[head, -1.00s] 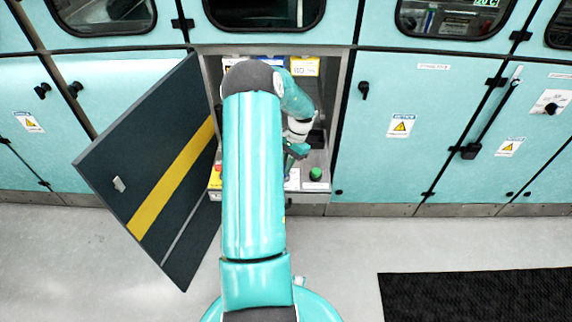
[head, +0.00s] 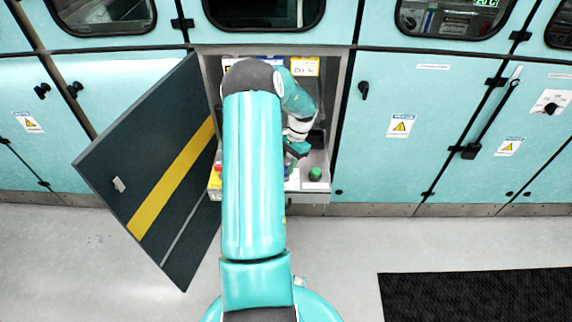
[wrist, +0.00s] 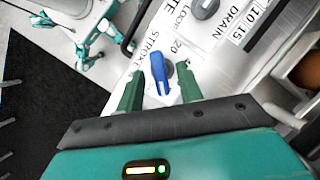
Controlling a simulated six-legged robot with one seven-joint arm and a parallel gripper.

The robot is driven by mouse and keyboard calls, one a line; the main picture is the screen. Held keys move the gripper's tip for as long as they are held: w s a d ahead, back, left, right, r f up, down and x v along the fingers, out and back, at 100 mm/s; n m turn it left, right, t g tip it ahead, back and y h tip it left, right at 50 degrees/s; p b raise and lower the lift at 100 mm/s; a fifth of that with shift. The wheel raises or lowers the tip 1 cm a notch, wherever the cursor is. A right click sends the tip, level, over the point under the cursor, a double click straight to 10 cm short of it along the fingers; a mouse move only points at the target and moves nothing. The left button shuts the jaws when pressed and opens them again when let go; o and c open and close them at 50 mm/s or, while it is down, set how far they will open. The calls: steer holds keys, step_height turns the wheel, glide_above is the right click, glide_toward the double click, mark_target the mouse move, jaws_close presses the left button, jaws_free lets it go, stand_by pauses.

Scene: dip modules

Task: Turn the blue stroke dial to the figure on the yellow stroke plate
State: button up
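The blue stroke dial (wrist: 160,72) shows in the wrist view as a blue lever-shaped knob on a white panel marked STROKE, with a 20 beside it. My gripper (wrist: 160,87) is open, with one green finger on each side of the dial's near end. Gaps show between the fingers and the dial; contact is not clear. In the head view my gripper (head: 297,150) is inside the open cabinet bay, and my arm hides much of the panel. A yellow plate (head: 304,67) hangs on the bay's back wall; its small dark print is hard to read.
A dark cabinet door (head: 150,170) with a yellow stripe stands open at the left. A green button (head: 315,173) is right of my gripper. A grey knob (wrist: 205,8) near DRAIN markings lies beyond the dial. A black mat (head: 475,293) lies on the floor.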

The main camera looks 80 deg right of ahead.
steer(key=v, duration=1.3)
steer(key=shift+r, duration=0.15)
steer(key=w+a+r+n+h, duration=0.1)
steer(key=w+a+r+n, duration=0.3)
steer(key=w+a+r, duration=0.55)
steer(key=w+a+r+n+h, duration=0.1)
steer(key=w+a+r+n, duration=0.25)
steer(key=w+a, duration=0.6)
steer(key=w+a+r+n, duration=0.3)
steer(key=w+a, duration=0.1)
steer(key=a, duration=0.3)
steer(key=w+a+r+n, duration=0.3)
steer(key=w+a+r, duration=0.1)
steer(key=a, duration=0.3)
steer(key=s+a+n+t, duration=0.1)
steer(key=s+a+n, duration=0.1)
steer(key=a, duration=0.6)
steer(key=s+a+n+t+h, duration=0.1)
steer(key=s+a+n, duration=0.1)
steer(key=a+n, duration=0.3)
steer(key=s+a+n+t, duration=0.1)
steer(key=s+a+n, duration=0.2)
steer(key=a, duration=0.9)
steer(key=shift+a+r+n+h, duration=0.25)
steer(key=shift+r+n+h, duration=0.15)
steer(key=shift+r+n, duration=0.05)
steer(key=shift+s+d, duration=0.1)
